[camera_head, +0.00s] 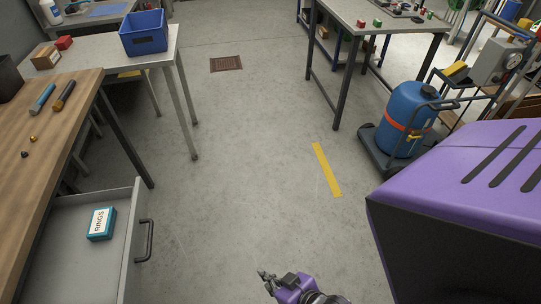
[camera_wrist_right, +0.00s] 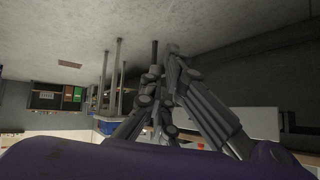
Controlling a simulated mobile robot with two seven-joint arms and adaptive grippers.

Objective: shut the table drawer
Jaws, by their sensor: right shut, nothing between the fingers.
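The table drawer (camera_head: 127,262) stands pulled out from the wooden table (camera_head: 50,135) at the lower left of the head view. Its dark bar handle (camera_head: 147,240) is on the front, facing right. A teal box labelled RINGS (camera_head: 101,223) lies inside. My right gripper (camera_head: 264,275) is low in the head view, over the floor to the right of the handle and apart from it. It is shut and empty. Its dark fingers also fill the middle of the wrist view (camera_wrist_right: 163,50). My left gripper is not in view.
Bare floor (camera_head: 225,180) lies between the drawer and my right gripper. A light table with a blue bin (camera_head: 144,33) stands behind the wooden table. A blue drum (camera_head: 407,118) on a cart is at the right. A yellow strip (camera_head: 326,170) marks the floor.

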